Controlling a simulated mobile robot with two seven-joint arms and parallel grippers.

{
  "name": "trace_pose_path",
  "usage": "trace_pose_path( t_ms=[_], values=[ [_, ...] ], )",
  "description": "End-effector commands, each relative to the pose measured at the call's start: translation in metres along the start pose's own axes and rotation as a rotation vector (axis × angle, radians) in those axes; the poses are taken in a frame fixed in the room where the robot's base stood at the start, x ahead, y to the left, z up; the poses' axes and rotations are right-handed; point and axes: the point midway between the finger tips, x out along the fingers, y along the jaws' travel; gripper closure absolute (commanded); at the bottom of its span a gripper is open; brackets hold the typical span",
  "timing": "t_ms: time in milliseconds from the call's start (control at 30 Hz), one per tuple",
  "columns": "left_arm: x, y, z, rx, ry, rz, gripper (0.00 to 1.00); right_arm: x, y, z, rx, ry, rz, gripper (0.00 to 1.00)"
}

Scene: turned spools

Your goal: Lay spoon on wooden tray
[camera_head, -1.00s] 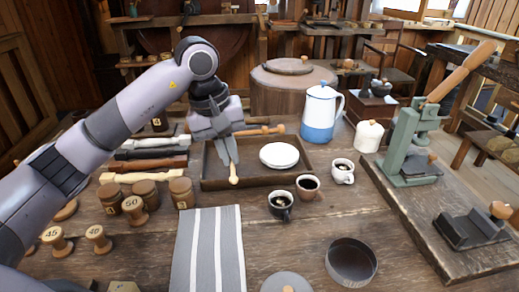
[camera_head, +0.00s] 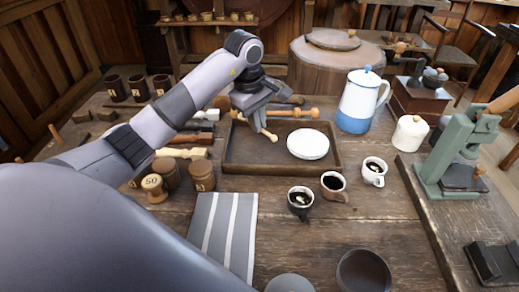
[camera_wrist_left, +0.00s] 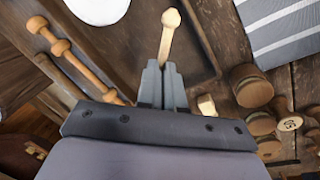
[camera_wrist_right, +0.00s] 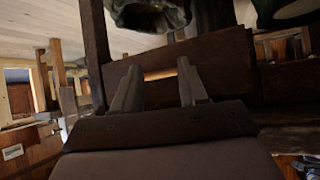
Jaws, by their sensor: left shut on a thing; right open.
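The spoon (camera_head: 269,135) is a small light wooden piece, mostly hidden by the jaws. My left gripper (camera_head: 262,124) is shut on it and holds it over the left half of the dark wooden tray (camera_head: 254,158). In the left wrist view, the spoon's pale rounded end (camera_wrist_left: 169,30) sticks out past the fingertips (camera_wrist_left: 163,72) above the tray floor (camera_wrist_left: 190,58). I cannot tell whether the spoon touches the tray. My right gripper (camera_wrist_right: 158,82) is open with nothing between its fingers. It shows only in the right wrist view.
A white plate (camera_head: 308,144) is in the tray's right half. Three cups, including a dark one (camera_head: 300,200), stand in front and to the right. A striped cloth (camera_head: 224,228), spools (camera_head: 154,187) and a blue-white pot (camera_head: 360,102) surround the tray. The tray's left floor looks free.

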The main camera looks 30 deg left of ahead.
Motion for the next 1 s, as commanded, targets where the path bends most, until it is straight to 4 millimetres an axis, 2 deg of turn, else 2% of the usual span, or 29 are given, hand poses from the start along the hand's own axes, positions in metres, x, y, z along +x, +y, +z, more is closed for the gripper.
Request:
trace_pose_path(
  t_ms=[33,100,200,467,667,1000],
  values=[
    [0.015,-0.004,0.001,-0.001,-0.004,-0.005,1.00,0.000,0.000,-0.001,0.000,0.001,0.000,0.57],
    [0.031,-0.006,0.001,-0.001,-0.004,-0.004,1.00,0.000,0.000,-0.002,0.000,0.002,-0.001,0.57],
    [0.046,-0.009,0.001,-0.001,-0.002,-0.002,1.00,-0.001,-0.001,-0.004,0.001,0.006,-0.001,0.57],
    [0.065,-0.012,0.000,0.000,-0.002,0.000,1.00,0.000,0.000,-0.007,0.000,0.014,-0.001,0.57],
    [0.095,-0.018,0.001,0.000,-0.003,-0.002,1.00,0.000,0.000,-0.007,0.000,0.014,-0.001,0.57],
    [0.100,-0.018,0.000,0.002,0.001,0.001,1.00,0.001,0.000,-0.004,0.001,0.011,-0.001,0.57]
  ],
)
